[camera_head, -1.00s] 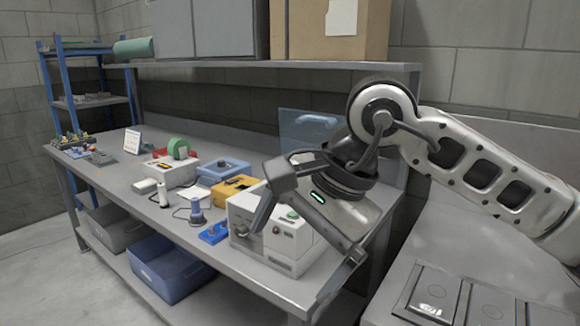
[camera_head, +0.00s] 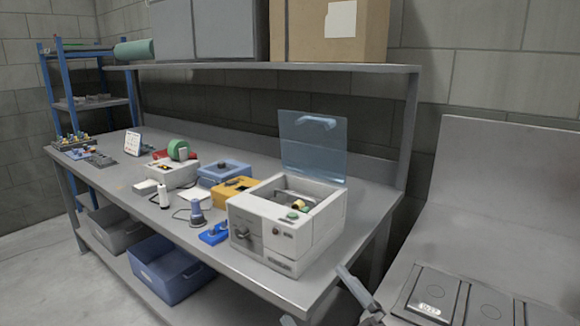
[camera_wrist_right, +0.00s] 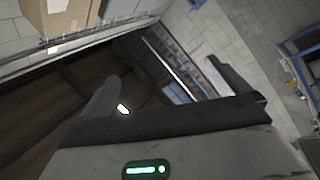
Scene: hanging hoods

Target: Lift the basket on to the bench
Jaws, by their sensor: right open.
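A blue basket (camera_head: 170,279) and a grey basket (camera_head: 117,232) rest on the lower shelf beneath the bench (camera_head: 120,186). The blue one is nearer, with its open top facing up. My right gripper (camera_head: 318,296) shows only in part at the bottom of the head view, beside the near right corner of the bench, well to the right of the blue basket. In the right wrist view its two fingers (camera_wrist_right: 160,78) are spread apart with nothing between them. My left gripper is in neither view.
A white machine with a raised clear lid (camera_head: 285,229) stands near the bench's right end. Several tools and boxes lie further left. An overhead shelf (camera_head: 260,66) holds a cardboard box (camera_head: 332,30). A grey unit (camera_head: 495,210) stands to the right. Floor (camera_head: 30,270) is clear at left.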

